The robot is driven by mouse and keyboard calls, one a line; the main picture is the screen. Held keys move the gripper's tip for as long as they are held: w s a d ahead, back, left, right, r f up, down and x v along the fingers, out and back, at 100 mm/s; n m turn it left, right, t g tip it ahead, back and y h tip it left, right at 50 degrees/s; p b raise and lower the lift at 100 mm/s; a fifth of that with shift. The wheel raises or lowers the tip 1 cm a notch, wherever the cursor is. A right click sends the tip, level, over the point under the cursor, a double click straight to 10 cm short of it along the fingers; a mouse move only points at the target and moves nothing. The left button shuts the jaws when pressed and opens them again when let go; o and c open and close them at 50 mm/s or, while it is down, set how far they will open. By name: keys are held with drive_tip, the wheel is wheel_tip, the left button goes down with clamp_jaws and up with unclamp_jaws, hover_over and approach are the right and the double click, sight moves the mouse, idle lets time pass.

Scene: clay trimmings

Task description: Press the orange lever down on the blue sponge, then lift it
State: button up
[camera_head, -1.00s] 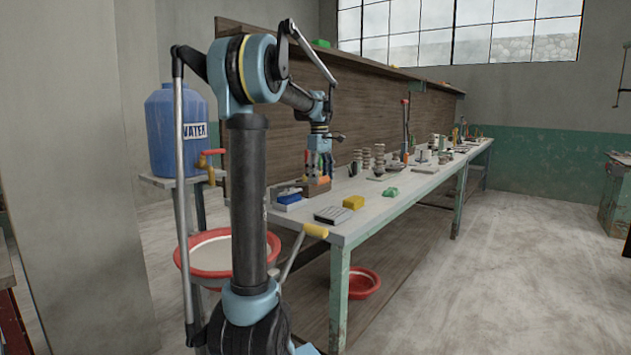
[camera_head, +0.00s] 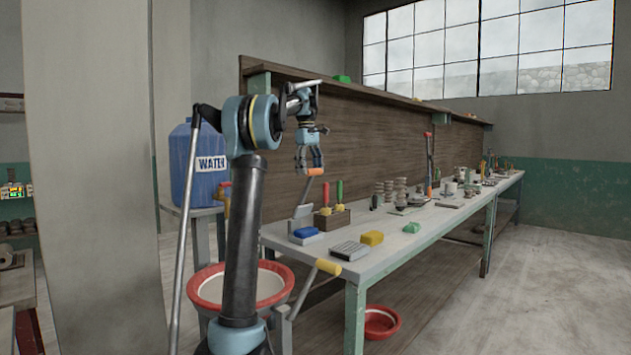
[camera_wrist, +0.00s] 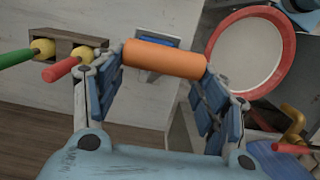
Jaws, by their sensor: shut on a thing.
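The orange lever handle (camera_head: 315,171) is raised above the near left end of the bench. My gripper (camera_head: 309,160) is shut on it; in the wrist view the handle (camera_wrist: 163,59) lies crosswise between the two fingers. A thin bar runs down from it to a grey plate (camera_head: 300,212) that stands tilted up behind the sponge. The blue sponge (camera_head: 305,232) lies on a pale base, its top uncovered. In the wrist view the orange handle partly covers blue and grey parts below it.
A wooden block (camera_head: 332,220) with red- and green-handled tools stands close right of the lever. A grey slotted box (camera_head: 348,250), yellow block (camera_head: 372,238) and green piece (camera_head: 411,227) lie nearby. A red-rimmed basin (camera_head: 205,296) and water tank (camera_head: 197,165) stand left.

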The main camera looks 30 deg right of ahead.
drive_tip(key=w+a+g, duration=0.1)
drive_tip(key=w+g, duration=0.1)
drive_tip(key=w, duration=0.3)
drive_tip(key=w+a+r+g+h, duration=0.1)
drive_tip(key=w+g, duration=0.1)
drive_tip(key=w, duration=0.4)
drive_tip(key=shift+a+r, duration=0.25)
drive_tip(key=shift+r, duration=0.05)
drive_tip(key=o, duration=1.5)
drive_tip(key=shift+c, duration=0.5)
